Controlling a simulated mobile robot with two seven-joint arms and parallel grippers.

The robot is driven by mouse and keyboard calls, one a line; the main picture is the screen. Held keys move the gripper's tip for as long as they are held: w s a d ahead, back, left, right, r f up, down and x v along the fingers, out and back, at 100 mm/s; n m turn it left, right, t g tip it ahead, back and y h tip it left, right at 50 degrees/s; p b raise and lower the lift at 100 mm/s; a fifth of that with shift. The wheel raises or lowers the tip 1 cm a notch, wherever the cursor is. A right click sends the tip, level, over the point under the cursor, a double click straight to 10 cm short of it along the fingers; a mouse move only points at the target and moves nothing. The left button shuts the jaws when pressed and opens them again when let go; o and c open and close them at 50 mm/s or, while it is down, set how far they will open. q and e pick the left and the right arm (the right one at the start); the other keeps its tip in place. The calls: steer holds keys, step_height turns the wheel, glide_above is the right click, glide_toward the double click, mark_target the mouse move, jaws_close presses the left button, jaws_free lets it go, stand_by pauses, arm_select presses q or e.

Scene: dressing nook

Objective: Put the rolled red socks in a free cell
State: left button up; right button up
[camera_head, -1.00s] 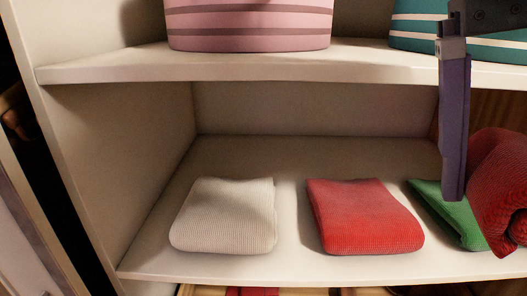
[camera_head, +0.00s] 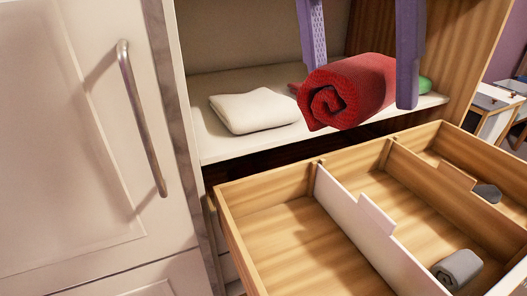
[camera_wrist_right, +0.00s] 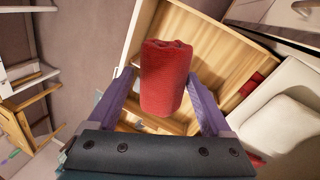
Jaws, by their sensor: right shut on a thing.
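The rolled red socks (camera_head: 345,92) are held between the two purple fingers of my right gripper (camera_head: 362,80), above the back of an open wooden drawer (camera_head: 232,222). In the right wrist view the red roll (camera_wrist_right: 166,78) sits between the fingers (camera_wrist_right: 165,100), with the drawer below. The drawer's left cell (camera_head: 295,245) looks empty. A grey roll (camera_head: 459,268) lies in the middle cell, and a dark grey roll (camera_head: 487,193) lies in the right cell. The near ends of the cells are cut off. My left gripper is not in view.
Behind the drawer, a shelf (camera_head: 210,148) holds a folded white cloth (camera_head: 253,110); red and green cloths are mostly hidden by the roll. A white divider (camera_head: 350,208) and a wooden divider (camera_head: 425,170) stand up between cells. A closed white door with a handle (camera_head: 140,115) is left.

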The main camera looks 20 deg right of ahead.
steer(key=d+f+m+t+y+b, duration=0.1)
steer(key=f+m+b, duration=0.4)
steer(key=f, duration=0.6)
steer(key=d+f+m+y+b, duration=0.1)
steer(key=d+f+m+b, duration=0.1)
steer(key=f+m+b, duration=0.3)
steer(key=w+d+f+m+t+y+b, duration=0.1)
steer(key=f+m+b, duration=0.4)
steer(key=f+m, duration=0.6)
steer(key=shift+d+f+m+t+y+b, duration=0.15)
steer(key=shift+d+f+y, duration=0.1)
steer(key=shift+f, duration=1.2)
steer(key=shift+d+f+m+t+y+b, duration=0.15)
steer(key=shift+f+y, duration=0.1)
steer(key=shift+f, duration=1.15)
steer(key=x, duration=0.2)
steer(key=d+b+x, duration=0.1)
steer(key=x, duration=0.1)
steer(key=shift+f, duration=0.25)
steer(key=shift+r, duration=0.1)
steer(key=o, duration=1.1)
